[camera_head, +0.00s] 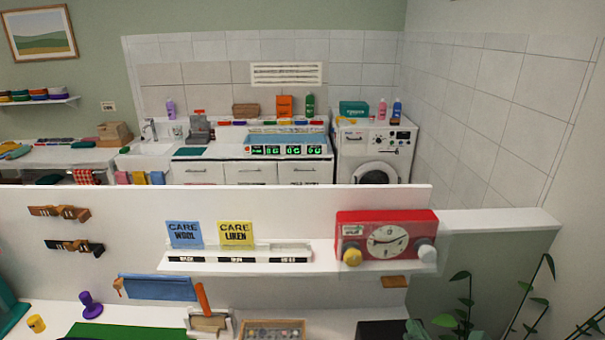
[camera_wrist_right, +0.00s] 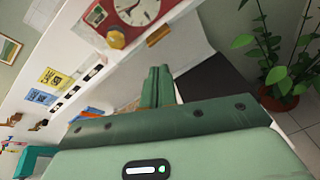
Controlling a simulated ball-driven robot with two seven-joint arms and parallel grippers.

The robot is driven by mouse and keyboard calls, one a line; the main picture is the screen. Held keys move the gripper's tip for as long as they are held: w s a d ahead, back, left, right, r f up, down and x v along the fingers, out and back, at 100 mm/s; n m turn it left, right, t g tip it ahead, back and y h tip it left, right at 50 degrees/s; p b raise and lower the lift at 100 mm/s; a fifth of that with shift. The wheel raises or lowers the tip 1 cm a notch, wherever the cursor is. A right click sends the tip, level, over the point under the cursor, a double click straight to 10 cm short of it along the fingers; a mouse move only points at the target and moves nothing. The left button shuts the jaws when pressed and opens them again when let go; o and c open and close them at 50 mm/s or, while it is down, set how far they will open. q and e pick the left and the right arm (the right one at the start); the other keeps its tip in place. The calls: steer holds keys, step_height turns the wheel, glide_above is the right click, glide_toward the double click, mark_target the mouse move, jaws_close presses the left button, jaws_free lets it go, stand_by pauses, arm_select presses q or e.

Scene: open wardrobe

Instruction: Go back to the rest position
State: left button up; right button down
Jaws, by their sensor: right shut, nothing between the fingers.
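My right gripper shows in the right wrist view (camera_wrist_right: 158,72). Its two green fingers lie side by side, shut with nothing between them. They point toward the white partition, below the red timer box (camera_wrist_right: 135,12) and apart from it. The green palm of the gripper fills the bottom of that view. In the head view I cannot clearly make out the right gripper. My left gripper is in neither view.
The red timer box (camera_head: 386,235) and care cards, blue (camera_head: 185,234) and yellow (camera_head: 236,233), stand on the partition shelf. A wooden-handled brush (camera_head: 205,315) and a purple object (camera_head: 90,303) sit below. A potted plant (camera_wrist_right: 284,85) stands right.

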steer(key=s+d+f+m+g+h, duration=0.2)
steer(key=s+d+f+m+g, duration=0.15)
steer(key=s+m, duration=0.65)
steer(key=s+d+f+m+g+h, duration=0.1)
steer(key=s+d+f+m+g, duration=0.3)
steer(key=m, duration=0.9)
steer(key=s+a+f+g+y+b, duration=0.1)
steer(key=a+f+b, duration=0.15)
steer(key=f, duration=0.85)
steer(key=s+a+f+g+y+b, duration=0.15)
steer(key=f+b, duration=0.25)
steer(key=f, duration=0.7)
steer(key=s+a+f+b, duration=0.2)
steer(key=f+b, duration=0.1)
steer(key=f, duration=0.8)
steer(key=s+f+m+g+y+b, duration=0.1)
steer(key=s+f+b, duration=0.3)
steer(key=s+f, duration=0.6)
steer(key=s+f+m+g+y+b, duration=0.1)
steer(key=s+f+b, duration=0.4)
steer(key=s+f, duration=0.5)
step_height(320, 180, down, 6)
steer(key=shift+s+f+m+g, duration=0.25)
steer(key=shift+m+g, duration=0.45)
steer(key=shift+m, duration=0.1)
